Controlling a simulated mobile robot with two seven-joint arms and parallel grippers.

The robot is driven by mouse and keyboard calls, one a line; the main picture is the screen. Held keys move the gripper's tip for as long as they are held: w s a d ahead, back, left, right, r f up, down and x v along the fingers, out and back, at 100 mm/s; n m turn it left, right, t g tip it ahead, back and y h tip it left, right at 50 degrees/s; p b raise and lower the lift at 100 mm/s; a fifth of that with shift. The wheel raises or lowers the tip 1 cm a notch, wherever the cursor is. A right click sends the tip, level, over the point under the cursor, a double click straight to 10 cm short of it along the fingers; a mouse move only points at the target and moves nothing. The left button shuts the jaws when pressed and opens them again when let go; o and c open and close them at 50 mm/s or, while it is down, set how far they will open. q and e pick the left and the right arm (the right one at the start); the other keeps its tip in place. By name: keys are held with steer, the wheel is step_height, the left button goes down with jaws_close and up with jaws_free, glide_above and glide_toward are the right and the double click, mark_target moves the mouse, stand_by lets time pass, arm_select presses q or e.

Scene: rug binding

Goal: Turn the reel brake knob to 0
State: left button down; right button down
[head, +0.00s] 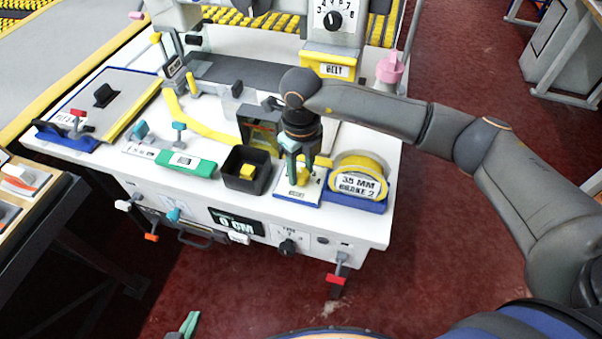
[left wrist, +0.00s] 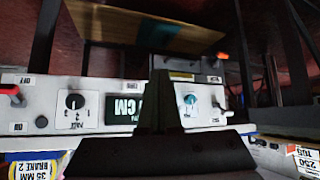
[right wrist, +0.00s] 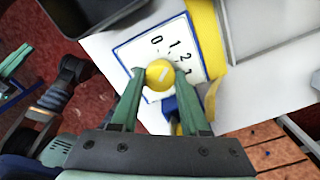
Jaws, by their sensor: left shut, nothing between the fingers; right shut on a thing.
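The yellow reel brake knob (right wrist: 160,73) sits on a white, blue-edged dial plate (right wrist: 133,50) marked 0, 1, 2 and more. My right gripper (right wrist: 160,80) is shut on the knob, one green finger on each side. The knob's pale mark is small; I cannot tell which number it meets. In the head view my right gripper (head: 300,172) points down over the plate (head: 290,197), hiding part of it. The yellow reel (head: 358,165) beside it has a label reading 35 MM BRAKE 2. My left gripper (head: 188,324) is shut and empty, low in front of the table.
A black bin (head: 246,183) with a yellow block stands left of the plate. A green tool (head: 186,164) lies further left. The white table's front (head: 150,195) carries knobs, a display (head: 236,222) and levers. Red floor in front is largely clear.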

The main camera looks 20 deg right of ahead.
steer(key=shift+f+n+b, duration=0.15)
steer(key=shift+n+b, duration=0.45)
steer(key=shift+n, duration=0.3)
steer(key=shift+n+b, duration=0.3)
steer(key=shift+n, duration=0.2)
steer(key=shift+n+b, duration=0.45)
steer(key=shift+n, duration=0.25)
steer(key=shift+n+b, duration=0.4)
steer(key=shift+n, duration=0.3)
arm_select(q)
steer(key=shift+w+d+f+h, duration=0.15)
steer(key=shift+w+d+f, duration=0.2)
steer(key=shift+d+f, duration=0.2)
steer(key=shift+w+d+f+h, duration=0.15)
steer(key=shift+w+d+f, duration=0.25)
steer(key=shift+d, duration=0.2)
steer(key=shift+s+d+f+m, duration=0.1)
steer(key=shift+d+f+m, duration=0.05)
steer(key=shift+m, duration=0.15)
arm_select(e)
steer(key=shift+r+n, duration=0.2)
steer(key=shift+n, duration=0.2)
steer(key=shift+c, duration=2)
jaws_free()
